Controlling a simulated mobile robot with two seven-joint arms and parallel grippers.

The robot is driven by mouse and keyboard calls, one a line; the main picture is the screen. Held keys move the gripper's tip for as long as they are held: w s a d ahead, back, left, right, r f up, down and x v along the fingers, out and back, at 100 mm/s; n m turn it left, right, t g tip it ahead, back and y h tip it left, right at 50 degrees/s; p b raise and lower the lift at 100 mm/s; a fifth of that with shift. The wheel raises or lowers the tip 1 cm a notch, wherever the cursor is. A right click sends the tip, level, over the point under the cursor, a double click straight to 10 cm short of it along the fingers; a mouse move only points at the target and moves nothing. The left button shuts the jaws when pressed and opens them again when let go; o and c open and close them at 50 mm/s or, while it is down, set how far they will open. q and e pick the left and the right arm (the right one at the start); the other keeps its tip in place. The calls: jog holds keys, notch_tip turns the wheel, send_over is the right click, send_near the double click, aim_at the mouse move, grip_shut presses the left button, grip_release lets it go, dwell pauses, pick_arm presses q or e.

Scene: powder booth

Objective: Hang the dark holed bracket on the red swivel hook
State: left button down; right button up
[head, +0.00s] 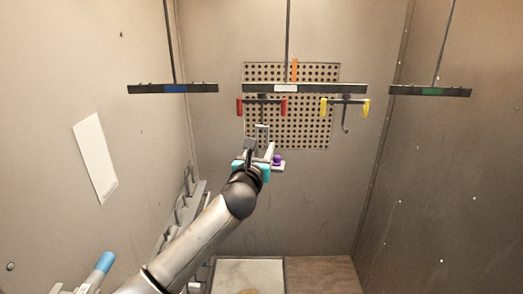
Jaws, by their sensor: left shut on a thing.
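A small grey frame shape shows between hook and gripper. I cannot tell whether bracket and hook touch. My right gripper is not in view.
A yellow swivel hook (345,105) hangs close on the right of the red one. Crossbars with a blue mark (143,89) and a green mark (460,92) hang at the sides. Several grey parts (184,207) line the left wall. A pale tray (272,275) lies below.

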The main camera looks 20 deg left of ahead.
pick_arm(q)
jog(key=shift+w+a+r+b, duration=0.1)
jog(key=shift+w+a+b, duration=0.2)
jog(key=shift+w, duration=0.75)
jog(key=shift+w+a+b, duration=0.2)
jog(key=shift+w+a, duration=0.1)
jog(key=shift+w, duration=0.75)
jog(key=shift+f+b, duration=0.4)
jog(key=shift+f, duration=0.35)
jog(key=c, duration=0.5)
grip_release()
jog(key=shift+o, duration=0.8)
jog(key=shift+f, duration=0.15)
